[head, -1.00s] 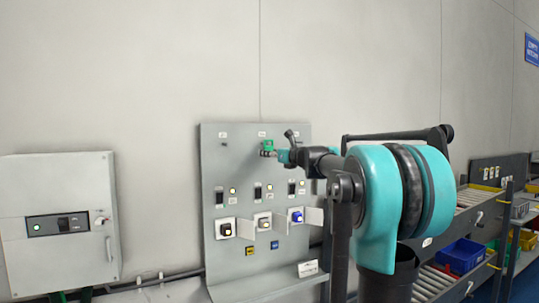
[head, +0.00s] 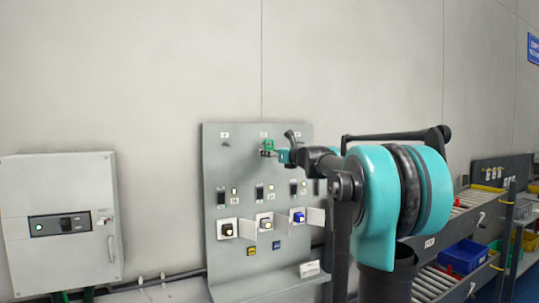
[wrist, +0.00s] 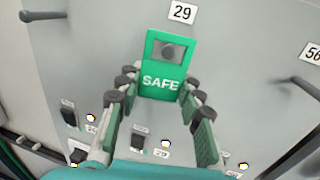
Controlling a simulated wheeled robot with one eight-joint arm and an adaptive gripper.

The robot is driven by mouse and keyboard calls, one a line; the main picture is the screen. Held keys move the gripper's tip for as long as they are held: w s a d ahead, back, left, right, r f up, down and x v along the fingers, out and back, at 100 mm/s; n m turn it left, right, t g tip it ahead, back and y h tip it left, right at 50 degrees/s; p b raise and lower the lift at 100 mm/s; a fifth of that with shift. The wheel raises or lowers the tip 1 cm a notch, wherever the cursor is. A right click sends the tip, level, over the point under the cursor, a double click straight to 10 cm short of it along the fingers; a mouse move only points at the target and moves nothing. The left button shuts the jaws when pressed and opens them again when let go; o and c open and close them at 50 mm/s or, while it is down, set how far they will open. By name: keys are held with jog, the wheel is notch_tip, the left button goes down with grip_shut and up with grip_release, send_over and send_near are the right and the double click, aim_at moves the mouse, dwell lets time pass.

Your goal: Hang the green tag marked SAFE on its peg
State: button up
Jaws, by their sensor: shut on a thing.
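The green tag (wrist: 162,65) reads SAFE and has a rectangular window in its upper part. It is upright in the wrist view, in front of the grey panel just below a label reading 29 (wrist: 182,12). A round dark peg end (wrist: 170,51) shows inside the window; I cannot tell if it passes through. My gripper (wrist: 159,88) is shut on the tag's lower part, one finger on each side. In the head view the tag (head: 268,146) is small, near the top middle of the panel, with my gripper (head: 283,155) at its right.
Other pegs stick out at the left (wrist: 45,16) and right (wrist: 307,88), the right one near a label starting 56 (wrist: 313,54). Switches and lamps sit lower on the panel (head: 235,170). A wall cabinet (head: 60,210) is at left, shelves with bins (head: 462,256) at right.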

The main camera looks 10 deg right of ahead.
jog(key=shift+x, duration=0.95)
jog(key=shift+w+d+f, duration=0.1)
jog(key=shift+d+f, duration=0.05)
dwell(0.9)
jog(key=o, duration=1.3)
jog(key=v, duration=0.3)
jog(key=a+v, duration=0.1)
jog(key=v, duration=0.2)
jog(key=s+v, duration=0.1)
jog(key=v, duration=0.2)
jog(key=shift+s+a, duration=0.15)
jog(key=shift+s, duration=0.25)
dwell(0.4)
